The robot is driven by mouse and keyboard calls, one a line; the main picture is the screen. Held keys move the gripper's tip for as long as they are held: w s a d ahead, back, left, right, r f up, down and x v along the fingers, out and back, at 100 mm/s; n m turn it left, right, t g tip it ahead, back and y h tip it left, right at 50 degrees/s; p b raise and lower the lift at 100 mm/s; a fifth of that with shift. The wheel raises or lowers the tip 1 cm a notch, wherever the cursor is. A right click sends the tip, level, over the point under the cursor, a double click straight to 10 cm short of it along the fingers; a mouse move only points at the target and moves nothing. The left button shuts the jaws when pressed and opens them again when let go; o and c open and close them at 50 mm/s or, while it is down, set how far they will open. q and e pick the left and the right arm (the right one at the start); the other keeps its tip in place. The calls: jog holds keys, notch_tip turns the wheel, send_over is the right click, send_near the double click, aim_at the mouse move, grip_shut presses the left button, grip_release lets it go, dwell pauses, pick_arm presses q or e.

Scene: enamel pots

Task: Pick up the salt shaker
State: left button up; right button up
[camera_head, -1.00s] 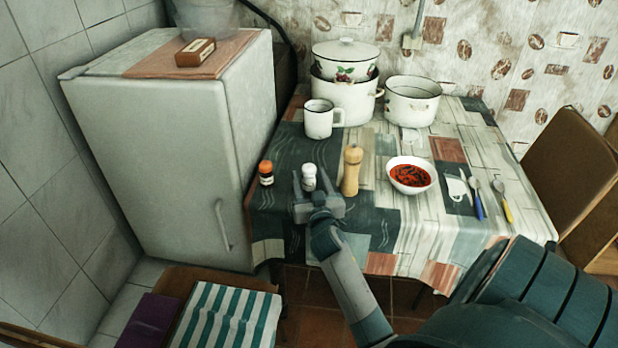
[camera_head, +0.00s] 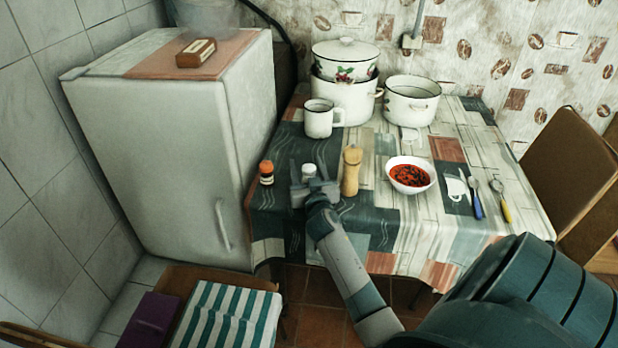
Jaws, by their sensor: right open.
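The salt shaker (camera_head: 309,170), small and white, stands on the table near its front left. My right gripper (camera_head: 309,178) is open at the shaker, with its fingers to the left and right of it. The gripper hides the shaker's lower part, and I cannot tell whether a finger touches it. My left gripper is not in view.
A wooden mill (camera_head: 351,170) stands close to the right of the gripper. An orange-labelled jar (camera_head: 266,172) stands to the left. A white mug (camera_head: 319,118) is behind, with enamel pots (camera_head: 411,101) farther back. A bowl of red soup (camera_head: 410,175) is to the right.

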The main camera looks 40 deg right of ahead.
jog(key=c, duration=1.2)
notch_tip(320, 180, up, 10)
jog(key=shift+r+p, duration=0.1)
jog(key=shift+p, duration=0.35)
jog(key=s+a+r+n+t+y, duration=0.1)
jog(key=s+a+n+y, duration=0.1)
jog(key=a, duration=0.9)
jog(key=s+a+r+n+t+y, duration=0.1)
jog(key=s+a+y, duration=0.3)
jog(key=a, duration=0.8)
jog(key=s+a+r+n+y, duration=0.1)
jog(key=s+a+n+y, duration=0.2)
jog(key=a, duration=0.8)
jog(key=shift+s+a+t+y, duration=0.15)
jog(key=shift+s+t+y, duration=0.2)
jog(key=shift+s, duration=0.6)
